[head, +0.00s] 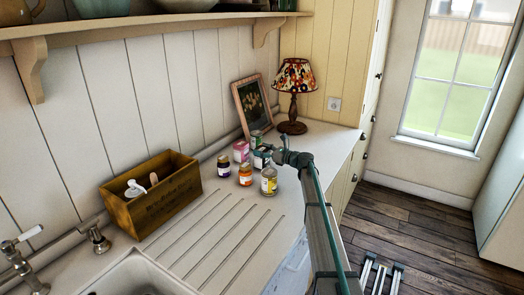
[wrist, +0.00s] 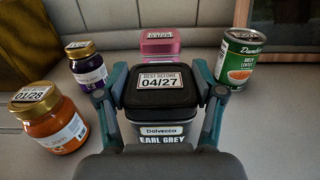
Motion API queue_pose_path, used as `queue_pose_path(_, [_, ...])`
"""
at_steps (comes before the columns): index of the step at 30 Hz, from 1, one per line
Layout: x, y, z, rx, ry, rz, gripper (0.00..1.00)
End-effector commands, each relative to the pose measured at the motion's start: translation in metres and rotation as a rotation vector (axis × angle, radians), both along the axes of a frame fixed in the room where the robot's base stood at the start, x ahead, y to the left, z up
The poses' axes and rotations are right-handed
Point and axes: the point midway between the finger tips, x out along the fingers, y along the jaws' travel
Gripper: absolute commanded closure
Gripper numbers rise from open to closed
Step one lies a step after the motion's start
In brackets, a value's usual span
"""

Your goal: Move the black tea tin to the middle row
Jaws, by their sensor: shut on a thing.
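The black tea tin (wrist: 163,91) has a dark lid labelled "BEST BEFORE 04/27" and a front reading "Delvecco EARL GREY". My gripper (wrist: 161,100) is shut on it, with one teal finger on each side. In the head view the tin (head: 262,159) is partly hidden by my gripper (head: 271,153), among the jars and cans on the counter. I cannot tell whether its base touches the counter. A pink tin (wrist: 158,43) stands just behind it. A green can (wrist: 239,60) is behind right, a purple jar (wrist: 85,68) behind left, an orange jar (wrist: 48,117) at left.
A yellow can (head: 269,181) stands at the front right of the group, near my arm. A lamp (head: 293,90) and a picture frame (head: 251,103) stand behind. A wooden box (head: 153,195) is at left. The ridged drainboard (head: 215,228) in front is clear.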

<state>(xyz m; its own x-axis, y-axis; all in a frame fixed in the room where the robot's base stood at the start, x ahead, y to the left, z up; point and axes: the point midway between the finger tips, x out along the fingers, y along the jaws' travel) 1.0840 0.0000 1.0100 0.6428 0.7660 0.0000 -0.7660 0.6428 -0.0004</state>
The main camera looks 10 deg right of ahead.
Motion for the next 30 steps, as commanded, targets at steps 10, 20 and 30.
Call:
queue_pose_path(10, [0.000, 0.000, -0.003, 0.000, 0.000, 0.000, 0.07])
queue_pose_path(20, [0.000, 0.000, -0.001, 0.001, 0.001, 0.000, 0.07])
queue_pose_path(30, [-0.028, -0.031, -0.003, 0.001, 0.001, -0.003, 0.07])
